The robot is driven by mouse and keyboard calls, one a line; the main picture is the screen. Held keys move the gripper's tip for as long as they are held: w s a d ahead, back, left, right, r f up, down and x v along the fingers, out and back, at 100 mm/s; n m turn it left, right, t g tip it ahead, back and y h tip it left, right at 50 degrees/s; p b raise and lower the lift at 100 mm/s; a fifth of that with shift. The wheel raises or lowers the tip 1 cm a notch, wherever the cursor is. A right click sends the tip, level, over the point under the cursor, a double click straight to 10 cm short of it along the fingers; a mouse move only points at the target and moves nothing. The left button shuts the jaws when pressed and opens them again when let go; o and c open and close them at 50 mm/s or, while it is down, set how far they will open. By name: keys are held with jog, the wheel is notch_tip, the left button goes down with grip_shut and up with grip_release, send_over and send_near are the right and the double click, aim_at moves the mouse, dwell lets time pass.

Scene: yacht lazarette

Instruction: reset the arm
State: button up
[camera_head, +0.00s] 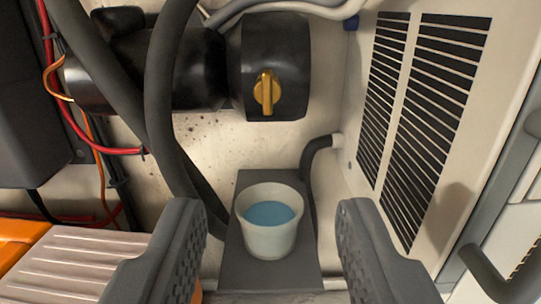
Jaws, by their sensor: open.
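My gripper (272,240) is open. Its two dark, ridged fingers come in from the bottom of the picture, left and right of centre. Between them, farther off, a white cup (270,238) with blue liquid or a blue inside stands upright on a dark grey mat or plate (268,183). I see nothing held between the fingers, and the fingers look clear of the cup. The rest of my arm is not in view.
A black cylindrical unit with a yellow knob (266,93) is on the wall above. Thick black hoses (165,95) hang at left. A vented white panel (433,90) stands at right, with a grey pipe (500,200) beyond. An orange box (20,243) lies lower left.

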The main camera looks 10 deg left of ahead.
jog(key=d+r+m+g+h+b, duration=0.1)
jog(key=d+r+m+h+b, duration=0.15)
jog(key=d+r, duration=0.35)
jog(key=s+a+r, duration=0.3)
jog(key=a+r, duration=0.1)
jog(key=r, duration=0.1)
jog(key=s+a+r+g+b, duration=0.1)
jog(key=s+a+r, duration=0.2)
jog(key=r, duration=0.3)
jog(key=shift+s+a+r+h, duration=0.3)
jog(key=shift+a+h, duration=0.15)
jog(key=shift+a, duration=0.4)
jog(key=shift+w+n, duration=0.1)
jog(key=shift+n, duration=0.15)
jog(key=shift+c, duration=0.5)
